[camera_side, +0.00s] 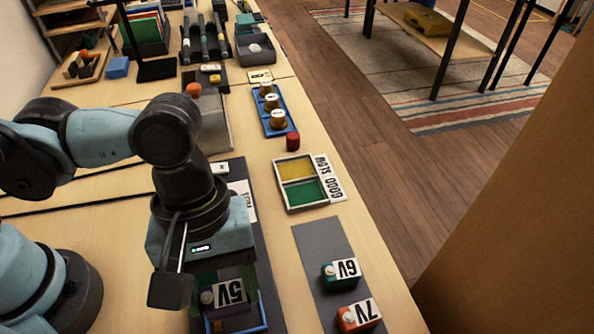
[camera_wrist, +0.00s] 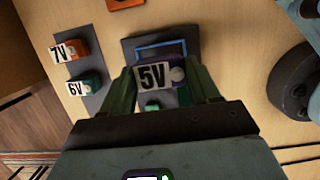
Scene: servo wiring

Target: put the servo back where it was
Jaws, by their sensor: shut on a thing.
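The servo (camera_wrist: 172,75) is a purple block with a white 5V label and a pale round knob. In the wrist view it sits between the two green fingers of my gripper (camera_wrist: 165,82), which is shut on it. In the side view the 5V label (camera_side: 230,292) shows beneath my wrist, with the fingers partly hidden. A blue-edged frame (camera_wrist: 160,47) on a dark mat shows just beyond the servo. I cannot tell whether the servo touches it. A small green piece (camera_wrist: 152,106) shows between the fingers.
A teal 6V block (camera_side: 341,272) and an orange 7V block (camera_side: 358,316) stand on a grey strip to the right. A tray (camera_side: 286,197) with yellow and green compartments lies beyond. A red cylinder (camera_side: 292,141) and a blue rack (camera_side: 285,132) stand farther back.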

